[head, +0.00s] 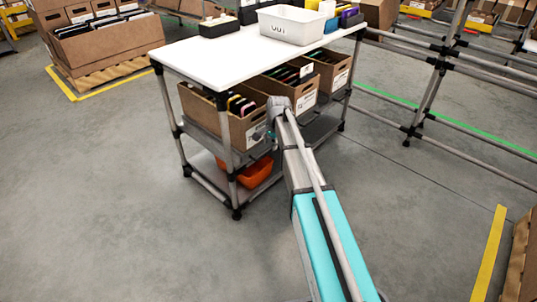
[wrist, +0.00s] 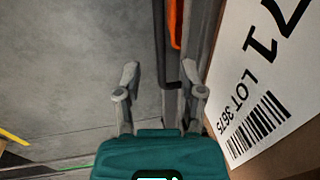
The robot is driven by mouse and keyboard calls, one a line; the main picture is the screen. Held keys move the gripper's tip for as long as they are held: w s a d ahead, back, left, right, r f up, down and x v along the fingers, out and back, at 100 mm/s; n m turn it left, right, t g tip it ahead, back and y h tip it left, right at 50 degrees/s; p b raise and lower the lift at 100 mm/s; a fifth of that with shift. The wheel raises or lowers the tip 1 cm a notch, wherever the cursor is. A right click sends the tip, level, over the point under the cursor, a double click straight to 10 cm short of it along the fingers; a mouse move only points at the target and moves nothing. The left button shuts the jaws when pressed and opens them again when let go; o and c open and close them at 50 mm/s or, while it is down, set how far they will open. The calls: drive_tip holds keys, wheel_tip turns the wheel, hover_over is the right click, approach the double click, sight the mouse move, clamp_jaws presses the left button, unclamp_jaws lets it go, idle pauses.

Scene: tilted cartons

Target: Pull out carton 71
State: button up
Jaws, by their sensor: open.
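Carton 71 shows in the wrist view as a brown carton face with a white label (wrist: 262,85) reading "71" and "LOT 3675" above a barcode, tilted along the right side. In the head view it appears to be the left carton (head: 222,122) on the tilted middle shelf, with dark and coloured items inside; its label is too small to read there. My gripper (wrist: 160,88) is open and empty, its two fingers apart, to the left of the label. No contact with the carton shows. In the head view the gripper is mostly hidden behind my wrist.
Two more cartons (head: 338,72) stand to the right on the same rack, under a white tabletop (head: 215,60). An orange bin (head: 255,172) sits on the lower shelf. A pipe railing (head: 400,85) stands at right. The floor in front is clear.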

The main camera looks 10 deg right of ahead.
sight(269, 152)
drive_tip(key=shift+w+a+f+b, duration=0.15)
drive_tip(key=shift+f+b, duration=0.7)
drive_tip(key=shift+f, duration=0.15)
drive_tip(key=shift+w+a+f+b, duration=0.1)
drive_tip(key=shift+w+f+b, duration=0.05)
drive_tip(key=shift+f+b, duration=0.75)
clamp_jaws()
